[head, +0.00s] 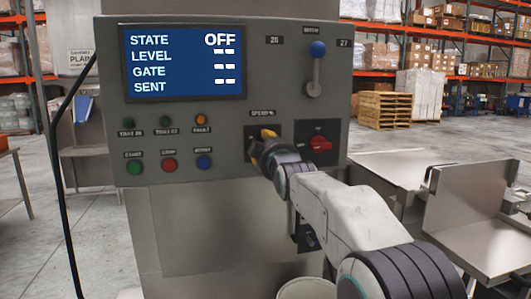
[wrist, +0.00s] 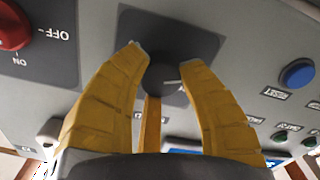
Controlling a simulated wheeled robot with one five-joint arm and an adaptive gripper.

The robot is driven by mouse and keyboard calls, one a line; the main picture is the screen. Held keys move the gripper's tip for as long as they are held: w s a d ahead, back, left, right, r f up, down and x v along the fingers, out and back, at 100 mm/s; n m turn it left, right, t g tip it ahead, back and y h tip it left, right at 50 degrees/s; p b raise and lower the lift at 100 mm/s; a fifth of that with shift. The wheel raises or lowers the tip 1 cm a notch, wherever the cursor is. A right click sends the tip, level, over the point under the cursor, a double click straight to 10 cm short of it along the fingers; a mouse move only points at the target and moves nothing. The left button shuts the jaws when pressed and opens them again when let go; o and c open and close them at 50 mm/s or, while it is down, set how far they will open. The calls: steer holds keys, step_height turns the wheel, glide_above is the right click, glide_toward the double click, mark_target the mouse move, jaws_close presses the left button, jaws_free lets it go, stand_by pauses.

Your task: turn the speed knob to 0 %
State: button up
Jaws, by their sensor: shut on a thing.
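The speed knob (wrist: 168,73) is a dark round knob with a pale pointer line, on a dark square plate (wrist: 190,40) in the wrist view. My gripper (wrist: 166,76) has its yellow fingers on either side of the knob, shut on it. In the head view my gripper (head: 262,140) reaches the panel under the "SPEED %" label (head: 262,113) and covers the knob. The scale marks around the knob cannot be read.
A red OFF/ON switch (head: 320,144) sits close to the right of the knob. A blue-topped lever (head: 317,60) is above it. Coloured buttons (head: 169,165) and lamps are to the left. The screen (head: 183,62) reads STATE OFF. A bin (head: 305,290) stands below my arm.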

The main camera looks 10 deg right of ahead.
steer(key=shift+f+n+b, duration=0.3)
steer(key=shift+n, duration=0.5)
steer(key=o, duration=1)
steer(key=shift+w, duration=0.15)
steer(key=shift+o, duration=1.1)
steer(key=shift+r, duration=0.15)
steer(key=s, duration=1.2)
